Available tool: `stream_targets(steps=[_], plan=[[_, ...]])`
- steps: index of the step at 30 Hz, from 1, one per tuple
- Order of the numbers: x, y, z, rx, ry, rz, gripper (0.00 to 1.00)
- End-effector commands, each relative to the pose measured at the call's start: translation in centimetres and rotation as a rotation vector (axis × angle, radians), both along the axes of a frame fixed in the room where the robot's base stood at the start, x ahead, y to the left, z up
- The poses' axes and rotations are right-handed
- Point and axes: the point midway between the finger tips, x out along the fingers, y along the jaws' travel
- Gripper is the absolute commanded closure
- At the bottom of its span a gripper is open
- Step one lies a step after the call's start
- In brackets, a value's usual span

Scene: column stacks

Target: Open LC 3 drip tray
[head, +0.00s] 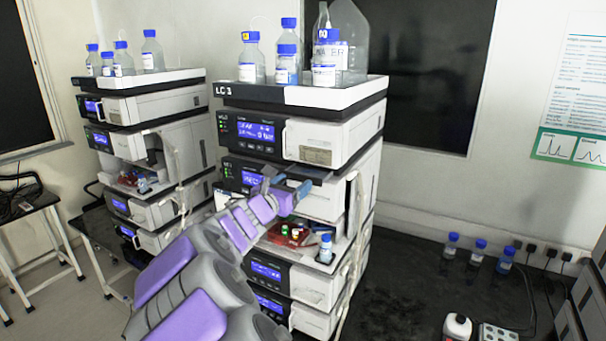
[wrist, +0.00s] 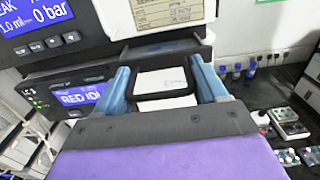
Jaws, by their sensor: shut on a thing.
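The LC 3 stack (head: 300,130) stands in the middle of the head view, its name on the top bottle tray. My gripper (head: 290,188) is at the front of its second module, below the upper pump module.
A similar stack (head: 145,105) stands to the left. Blue-capped bottles (head: 285,62) stand on top of LC 3. Below my gripper is an open bay with coloured vials (head: 292,232) and a small bottle (head: 325,248). The dark bench (head: 400,270) to the right has free room.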

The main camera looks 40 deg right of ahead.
Motion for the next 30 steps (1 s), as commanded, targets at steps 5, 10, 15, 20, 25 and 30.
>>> stream_targets(steps=[5,10,15,20,25,30], plan=[[-1.5,3.8,-0.2,0.005,0.006,0.001,0.83],[-2.4,5.6,-0.2,0.005,0.004,-0.001,0.83],[-2.7,5.8,-0.3,0.006,0.002,-0.005,0.83],[-2.7,5.8,-0.4,0.006,0.002,-0.005,0.83],[-2.8,5.9,-0.3,0.005,0.002,-0.005,0.19],[-2.8,6.0,-0.2,0.003,0.001,-0.004,0.15]])
